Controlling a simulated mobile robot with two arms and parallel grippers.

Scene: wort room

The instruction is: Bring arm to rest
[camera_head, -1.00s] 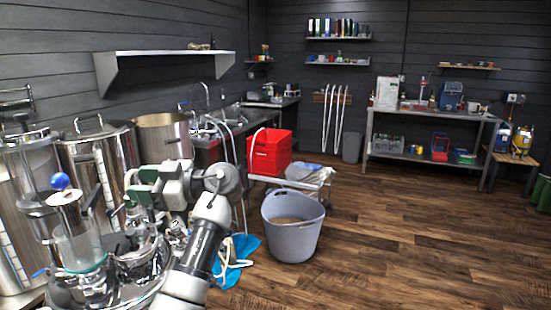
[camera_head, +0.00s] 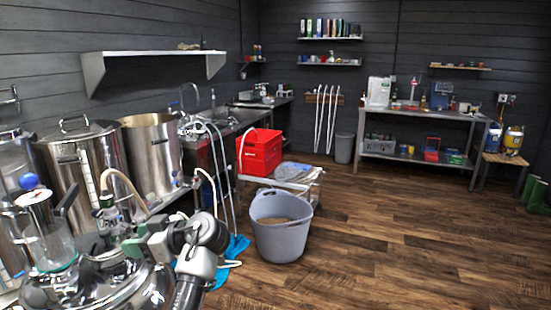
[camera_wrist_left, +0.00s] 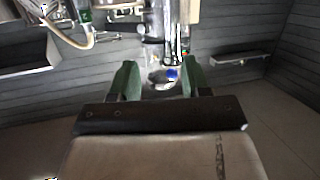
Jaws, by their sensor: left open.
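My left arm comes in at the bottom of the head view, over the shiny steel vessel (camera_head: 110,285) at the lower left. My left gripper (camera_head: 125,240), with green fingers, points left toward the glass cylinder with a blue knob (camera_head: 48,235). In the left wrist view the gripper (camera_wrist_left: 160,82) is open, its two green fingers apart. Between and beyond them show a clear glass part and the blue knob (camera_wrist_left: 172,74); I cannot tell its distance. Nothing appears held. My right gripper is not in view.
Steel kettles (camera_head: 84,165) stand along the left wall beneath a shelf (camera_head: 150,56). A grey tub (camera_head: 281,228) stands on the floor, with a red crate (camera_head: 260,152) on a low cart behind it. The wooden floor (camera_head: 410,240) to the right is clear.

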